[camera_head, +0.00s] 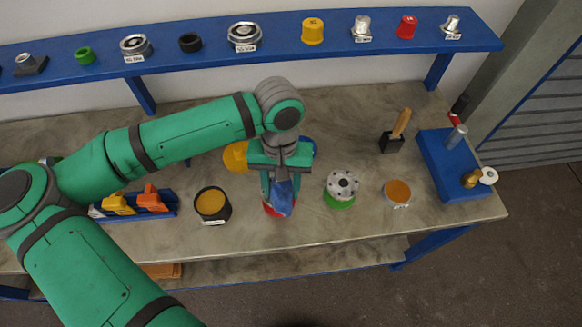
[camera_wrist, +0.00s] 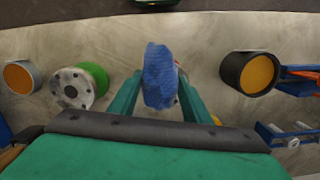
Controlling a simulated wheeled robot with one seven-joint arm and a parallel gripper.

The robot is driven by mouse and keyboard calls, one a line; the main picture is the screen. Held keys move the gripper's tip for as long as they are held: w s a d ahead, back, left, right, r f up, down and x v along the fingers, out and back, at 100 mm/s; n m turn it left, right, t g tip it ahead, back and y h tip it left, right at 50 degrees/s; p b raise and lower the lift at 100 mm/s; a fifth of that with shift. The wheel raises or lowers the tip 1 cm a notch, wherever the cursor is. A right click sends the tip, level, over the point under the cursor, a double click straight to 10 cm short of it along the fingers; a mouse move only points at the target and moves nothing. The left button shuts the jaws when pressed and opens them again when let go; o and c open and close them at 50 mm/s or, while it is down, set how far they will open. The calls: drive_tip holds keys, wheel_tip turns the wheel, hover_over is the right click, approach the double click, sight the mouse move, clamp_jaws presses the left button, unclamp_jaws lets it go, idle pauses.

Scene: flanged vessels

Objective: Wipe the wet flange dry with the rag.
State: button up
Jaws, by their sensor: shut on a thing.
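My gripper (camera_head: 280,186) is shut on a blue rag (camera_wrist: 158,78), which hangs between the two fingers. The rag also shows below the fingers in the head view (camera_head: 281,199). A red vessel (camera_head: 269,209) stands under the rag, mostly hidden; I cannot tell whether the rag touches it. A green vessel (camera_head: 338,202) with a grey, bolt-holed flange (camera_head: 343,184) stands right of my gripper. In the wrist view that flange (camera_wrist: 73,88) is on the left, apart from the rag. A yellow vessel (camera_head: 235,156) is partly hidden behind my gripper. No wetness is discernible on the visible flange.
A black pot (camera_head: 212,206) stands left of the gripper, and an orange-topped tin (camera_head: 397,192) to the right. A black holder (camera_head: 391,143) with a wooden handle and a blue rack (camera_head: 450,160) stand further right. A blue shelf (camera_head: 290,45) spans the back.

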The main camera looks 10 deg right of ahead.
drive_tip(key=shift+a, duration=1)
drive_tip(key=shift+d, duration=2.25)
drive_tip(key=shift+a+r, duration=0.1)
drive_tip(key=shift+r, duration=3.95)
